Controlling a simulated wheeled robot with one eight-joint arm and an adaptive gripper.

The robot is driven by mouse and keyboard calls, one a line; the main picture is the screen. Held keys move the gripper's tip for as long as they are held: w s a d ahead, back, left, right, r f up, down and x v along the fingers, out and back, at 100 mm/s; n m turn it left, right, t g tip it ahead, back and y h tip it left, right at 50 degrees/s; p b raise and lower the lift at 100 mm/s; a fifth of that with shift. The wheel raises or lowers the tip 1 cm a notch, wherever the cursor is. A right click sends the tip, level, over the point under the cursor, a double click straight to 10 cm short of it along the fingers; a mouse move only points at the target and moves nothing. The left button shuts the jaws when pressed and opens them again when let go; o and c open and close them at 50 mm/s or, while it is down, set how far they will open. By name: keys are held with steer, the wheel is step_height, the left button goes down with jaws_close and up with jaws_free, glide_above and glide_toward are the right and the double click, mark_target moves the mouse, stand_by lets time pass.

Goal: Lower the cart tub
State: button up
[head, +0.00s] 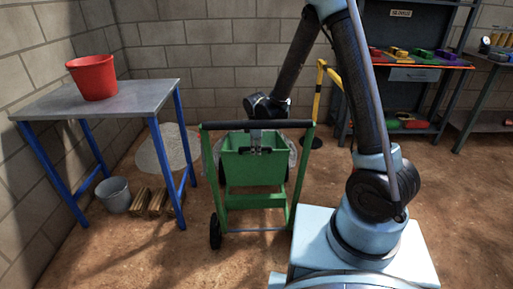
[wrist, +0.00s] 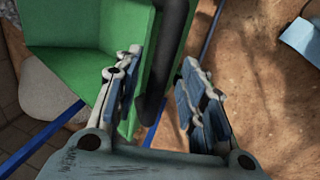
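The green cart tub (head: 253,172) sits within a green wheeled frame, its open top facing up. Whether it is tilted is hard to tell. A black handle bar (head: 225,125) spans the top of the cart frame. My gripper (head: 257,149) is at the bar's middle, in front of the tub's upper part. In the wrist view my gripper (wrist: 160,88) is open, its two fingers apart. The dark bar (wrist: 172,40) runs between or just beyond the fingers, with no clear contact. The green tub (wrist: 85,30) fills the upper left there.
A grey table (head: 150,95) with blue legs and a red bucket (head: 93,77) stands left. A grey bucket (head: 114,194) and wooden blocks (head: 158,203) lie beneath it. A yellow post (head: 319,90) stands behind the cart. A workbench (head: 415,75) is at back right.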

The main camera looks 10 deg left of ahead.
steer(key=v, duration=1.2)
stand_by(0.4)
steer(key=shift+w, duration=0.2)
steer(key=c, duration=0.7)
steer(key=shift+w+a+m, duration=0.2)
steer(key=shift+w+m, duration=0.1)
steer(key=shift+m, duration=0.3)
jaws_close()
steer(key=w+a+r+m+g+h, duration=0.15)
steer(key=w+a+m+g, duration=0.3)
steer(key=w+m, duration=0.9)
steer(key=s+d+f+m, duration=0.1)
steer(key=s+f+m, duration=0.2)
steer(key=s+f, duration=0.5)
steer(key=shift+d+f, duration=0.35)
steer(key=shift+f, duration=1.45)
